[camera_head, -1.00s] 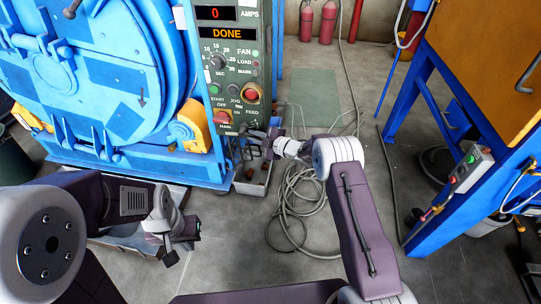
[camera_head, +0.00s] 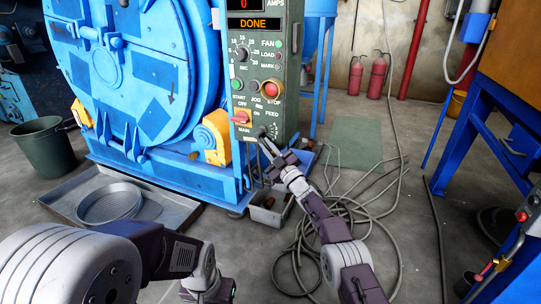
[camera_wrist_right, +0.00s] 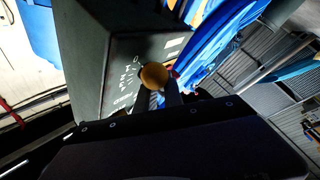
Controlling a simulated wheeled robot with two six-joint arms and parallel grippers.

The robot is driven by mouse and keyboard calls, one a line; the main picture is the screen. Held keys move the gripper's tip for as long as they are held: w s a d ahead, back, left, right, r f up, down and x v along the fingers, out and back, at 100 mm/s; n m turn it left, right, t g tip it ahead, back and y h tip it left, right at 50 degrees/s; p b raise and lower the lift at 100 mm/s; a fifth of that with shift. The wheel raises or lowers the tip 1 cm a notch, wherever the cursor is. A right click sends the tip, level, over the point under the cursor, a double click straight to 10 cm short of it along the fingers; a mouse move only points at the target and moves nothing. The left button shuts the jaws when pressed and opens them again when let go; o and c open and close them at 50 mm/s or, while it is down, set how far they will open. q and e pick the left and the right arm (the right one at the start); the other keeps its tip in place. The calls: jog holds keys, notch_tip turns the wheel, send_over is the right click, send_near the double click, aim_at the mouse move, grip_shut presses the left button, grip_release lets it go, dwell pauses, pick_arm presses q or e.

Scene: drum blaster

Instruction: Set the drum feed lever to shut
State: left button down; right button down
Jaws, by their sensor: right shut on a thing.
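The green-grey control panel (camera_head: 246,75) on the blue drum machine (camera_head: 135,65) carries the feed lever at its lower right, under the word FEED. My right gripper (camera_head: 272,152) reaches up to the lever and is shut on it; the fingers hide much of the lever in the head view. In the right wrist view the lever's round tan knob (camera_wrist_right: 154,75) sits between the fingertips, with the dial marks beside it on the panel; I cannot read the lever's setting. My left gripper (camera_head: 213,290) is low at the bottom edge, partly cut off, away from the panel.
A grey bin (camera_head: 270,208) stands on the floor under the panel. Coiled hoses (camera_head: 340,215) lie to its right. A tray (camera_head: 68,205) with a round sieve (camera_head: 110,203) lies in front of the drum. A blue-legged cabinet (camera_head: 490,150) stands at right.

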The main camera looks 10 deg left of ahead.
pick_arm(q)
jog(key=shift+f, duration=0.35)
pick_arm(e)
jog(key=shift+w+d+f+t, duration=0.1)
jog(key=shift+w+d+t, duration=0.15)
jog(key=shift+t, duration=0.05)
